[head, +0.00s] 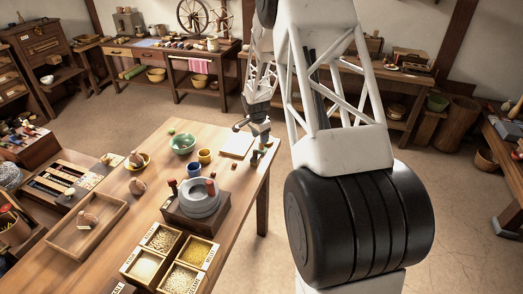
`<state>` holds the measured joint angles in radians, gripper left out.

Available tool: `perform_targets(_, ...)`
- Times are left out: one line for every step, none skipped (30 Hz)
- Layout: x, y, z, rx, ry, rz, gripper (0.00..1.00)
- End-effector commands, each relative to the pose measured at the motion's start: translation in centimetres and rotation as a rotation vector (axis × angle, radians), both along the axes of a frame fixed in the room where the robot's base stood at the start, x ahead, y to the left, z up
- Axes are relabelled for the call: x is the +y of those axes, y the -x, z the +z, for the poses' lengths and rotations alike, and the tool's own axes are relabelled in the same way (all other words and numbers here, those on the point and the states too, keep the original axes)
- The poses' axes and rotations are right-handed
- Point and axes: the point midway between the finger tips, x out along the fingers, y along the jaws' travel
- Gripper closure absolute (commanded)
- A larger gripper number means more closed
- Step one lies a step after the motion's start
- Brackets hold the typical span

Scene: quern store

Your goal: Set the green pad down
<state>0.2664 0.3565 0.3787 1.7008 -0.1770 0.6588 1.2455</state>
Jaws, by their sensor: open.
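My gripper (250,142) is at the far right edge of the wooden table, beside a pale flat board (234,146). Its jaws are open and I see nothing held between them. A small green thing (171,131) lies on the table behind the green bowl (183,144), left of my gripper and apart from it. It is too small to tell whether it is the green pad. I see no other clear green pad on the table; my arm hides part of the view to the right.
A quern (200,198) with a grey round stone stands mid-table. A box of grain compartments (172,263) is in front, a wooden tray (88,226) at left.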

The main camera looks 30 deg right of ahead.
Motion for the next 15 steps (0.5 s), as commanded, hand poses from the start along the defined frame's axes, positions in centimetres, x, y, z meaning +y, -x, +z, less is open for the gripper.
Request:
perform_targets(0.0, 0.0, 0.0, 0.0, 0.0, 0.0, 0.47)
perform_targets(0.0, 0.0, 0.0, 0.0, 0.0, 0.0, 0.47)
perform_targets(0.0, 0.0, 0.0, 0.0, 0.0, 0.0, 0.47)
perform_targets(0.0, 0.0, 0.0, 0.0, 0.0, 0.0, 0.47)
perform_targets(0.0, 0.0, 0.0, 0.0, 0.0, 0.0, 0.47)
perform_targets(0.0, 0.0, 0.0, 0.0, 0.0, 0.0, 0.47)
perform_targets(0.0, 0.0, 0.0, 0.0, 0.0, 0.0, 0.47)
perform_targets(0.0, 0.0, 0.0, 0.0, 0.0, 0.0, 0.47)
perform_targets(0.0, 0.0, -0.1, 0.0, 0.0, 0.0, 0.47)
perform_targets(0.0, 0.0, -0.1, 0.0, 0.0, 0.0, 0.47)
perform_targets(0.0, 0.0, -0.2, 0.0, 0.0, 0.0, 0.47)
perform_targets(-0.1, 0.0, -0.4, 0.001, 0.0, 0.0, 0.47)
perform_targets(-0.1, 0.0, -0.6, 0.001, 0.0, 0.0, 0.47)
perform_targets(-0.1, 0.0, -0.8, 0.001, 0.0, 0.0, 0.47)
perform_targets(-0.2, 0.0, -1.1, 0.002, -0.001, 0.0, 0.47)
